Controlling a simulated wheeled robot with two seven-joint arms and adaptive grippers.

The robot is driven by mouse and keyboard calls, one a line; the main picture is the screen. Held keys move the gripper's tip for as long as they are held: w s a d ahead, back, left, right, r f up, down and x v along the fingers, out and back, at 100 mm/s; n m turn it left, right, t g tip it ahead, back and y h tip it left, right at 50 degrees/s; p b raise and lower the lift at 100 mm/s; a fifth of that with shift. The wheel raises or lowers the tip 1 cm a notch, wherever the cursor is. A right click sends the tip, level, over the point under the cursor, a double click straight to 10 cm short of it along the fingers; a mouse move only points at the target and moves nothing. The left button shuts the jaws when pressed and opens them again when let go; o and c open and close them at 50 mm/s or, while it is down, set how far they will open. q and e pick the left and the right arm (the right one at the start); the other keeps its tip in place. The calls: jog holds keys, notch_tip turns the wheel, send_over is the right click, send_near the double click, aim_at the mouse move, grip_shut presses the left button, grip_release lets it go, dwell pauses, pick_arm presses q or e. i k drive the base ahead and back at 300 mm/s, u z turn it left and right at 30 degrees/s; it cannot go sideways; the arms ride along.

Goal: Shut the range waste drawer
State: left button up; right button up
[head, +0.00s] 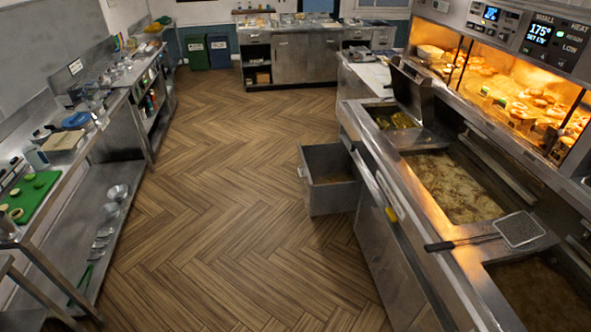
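The range waste drawer (313,197) is a grey metal drawer pulled out from the front of the frying range (378,254), on its left side. It stands open over the floor, and its inside shows brownish at the bottom. A small handle is at its left face. Neither of my grippers shows in the head view, so I cannot see whether they are open or shut.
Herringbone wood floor (220,220) is clear left of the drawer. A steel counter with a green board (28,195) runs along the left wall. A wire skimmer (519,230) lies across the fryer top. Bins (197,52) and cabinets (305,57) stand at the back.

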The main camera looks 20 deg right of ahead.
aim_at(331, 182)
jog(key=z, duration=0.4)
jog(key=i, duration=1.25)
jog(key=z, duration=0.25)
jog(key=i, duration=1.75)
jog(key=z, duration=0.6)
